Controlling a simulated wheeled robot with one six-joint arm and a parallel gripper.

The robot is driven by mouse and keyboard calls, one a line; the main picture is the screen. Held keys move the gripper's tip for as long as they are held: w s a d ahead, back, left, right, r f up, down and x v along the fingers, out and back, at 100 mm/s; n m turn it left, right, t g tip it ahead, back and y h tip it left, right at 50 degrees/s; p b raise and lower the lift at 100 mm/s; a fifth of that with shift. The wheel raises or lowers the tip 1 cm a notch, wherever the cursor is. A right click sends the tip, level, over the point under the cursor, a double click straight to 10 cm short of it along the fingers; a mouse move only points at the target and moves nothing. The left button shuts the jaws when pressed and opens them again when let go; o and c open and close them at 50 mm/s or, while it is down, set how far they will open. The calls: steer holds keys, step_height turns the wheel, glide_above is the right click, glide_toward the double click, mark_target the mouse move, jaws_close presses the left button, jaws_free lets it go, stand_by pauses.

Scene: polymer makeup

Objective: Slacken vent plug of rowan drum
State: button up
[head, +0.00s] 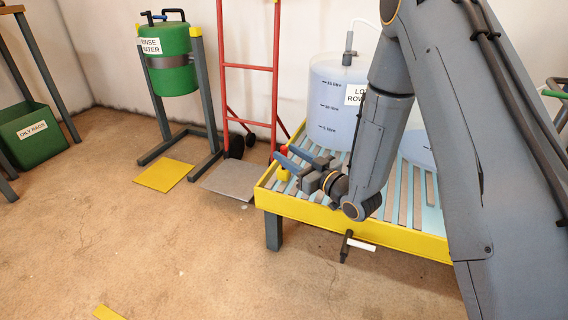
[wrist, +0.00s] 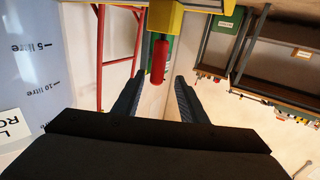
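The translucent drum (head: 326,95) stands on the slatted stand behind my arm. Its label is partly covered and reads "LOT ROW…". A grey fitting (head: 348,50) with a white hose rises from its top; I cannot tell whether the vent plug is there. In the wrist view the drum's wall (wrist: 30,55) appears upside down at the left. My gripper (head: 287,160) is open and empty near the stand's left end. A red, rounded part (wrist: 158,62) shows between and beyond the fingers (wrist: 159,84); contact is not visible.
The yellow-edged stand (head: 350,228) has a black tap (head: 346,245) below its front. A red trolley frame (head: 247,67), the green rinse water drum (head: 172,62) and a green oily rags bin (head: 35,131) stand left. The floor (head: 190,250) in front is mostly clear.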

steer(key=b+x, duration=0.3)
steer(key=x, duration=0.4)
steer(key=shift+d+b, duration=0.2)
steer(key=shift+b, duration=0.15)
steer(key=shift+w, duration=0.15)
jaws_close()
